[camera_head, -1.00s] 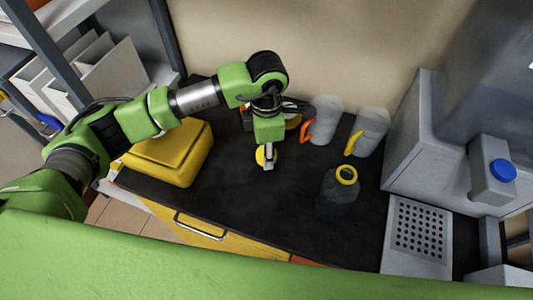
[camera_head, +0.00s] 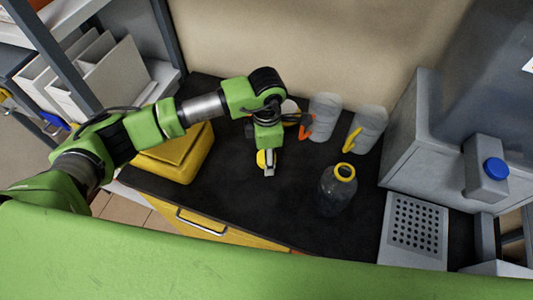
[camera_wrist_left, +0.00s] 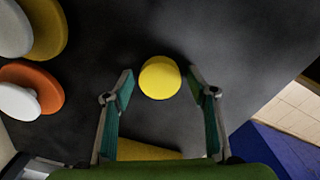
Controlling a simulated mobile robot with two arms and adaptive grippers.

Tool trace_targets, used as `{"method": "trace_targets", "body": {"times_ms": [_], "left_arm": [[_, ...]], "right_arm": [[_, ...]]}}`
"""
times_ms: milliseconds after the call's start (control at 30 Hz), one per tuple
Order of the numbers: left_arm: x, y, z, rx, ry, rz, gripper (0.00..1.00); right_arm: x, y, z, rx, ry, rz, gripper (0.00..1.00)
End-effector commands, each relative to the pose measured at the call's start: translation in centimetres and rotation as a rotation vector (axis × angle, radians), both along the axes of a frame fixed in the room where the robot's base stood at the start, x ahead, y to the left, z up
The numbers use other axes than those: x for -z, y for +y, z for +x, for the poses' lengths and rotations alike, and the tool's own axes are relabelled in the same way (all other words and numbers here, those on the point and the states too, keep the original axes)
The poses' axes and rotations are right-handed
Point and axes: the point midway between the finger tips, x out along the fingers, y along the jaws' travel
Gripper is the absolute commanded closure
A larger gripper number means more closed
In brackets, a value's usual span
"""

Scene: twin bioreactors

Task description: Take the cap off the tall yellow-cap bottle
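A round yellow cap (camera_wrist_left: 160,78) shows between the fingertips of my left gripper (camera_wrist_left: 161,82) in the left wrist view. The fingers are open, with a gap on each side of the cap. In the head view the same yellow cap (camera_head: 261,158) is partly covered by my left gripper (camera_head: 269,168), which points down over the dark bench. The bottle body under the cap is hidden in both views. My right gripper is not in view.
A clear bottle with a yellow neck ring (camera_head: 338,192) stands to the right. Two pale containers with orange and yellow parts (camera_head: 369,130) stand behind. A yellow box (camera_head: 178,155) is left, a perforated grey plate (camera_head: 415,230) right. The front middle of the bench is clear.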

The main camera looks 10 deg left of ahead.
Motion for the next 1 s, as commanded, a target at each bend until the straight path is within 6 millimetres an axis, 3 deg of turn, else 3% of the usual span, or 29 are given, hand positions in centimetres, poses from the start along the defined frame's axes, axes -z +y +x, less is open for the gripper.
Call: {"method": "trace_targets", "body": {"times_ms": [267, 700, 1000], "left_arm": [[-0.9, 0.0, 0.1, 0.0, -0.003, -0.001, 0.48], [-9.7, 0.0, 0.1, 0.001, -0.005, 0.0, 0.48], [-12.3, 0.0, 0.0, 0.0, -0.001, 0.0, 0.48]], "right_arm": [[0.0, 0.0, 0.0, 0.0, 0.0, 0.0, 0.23], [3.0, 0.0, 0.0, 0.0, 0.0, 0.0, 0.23], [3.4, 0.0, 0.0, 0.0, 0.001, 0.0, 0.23]]}}
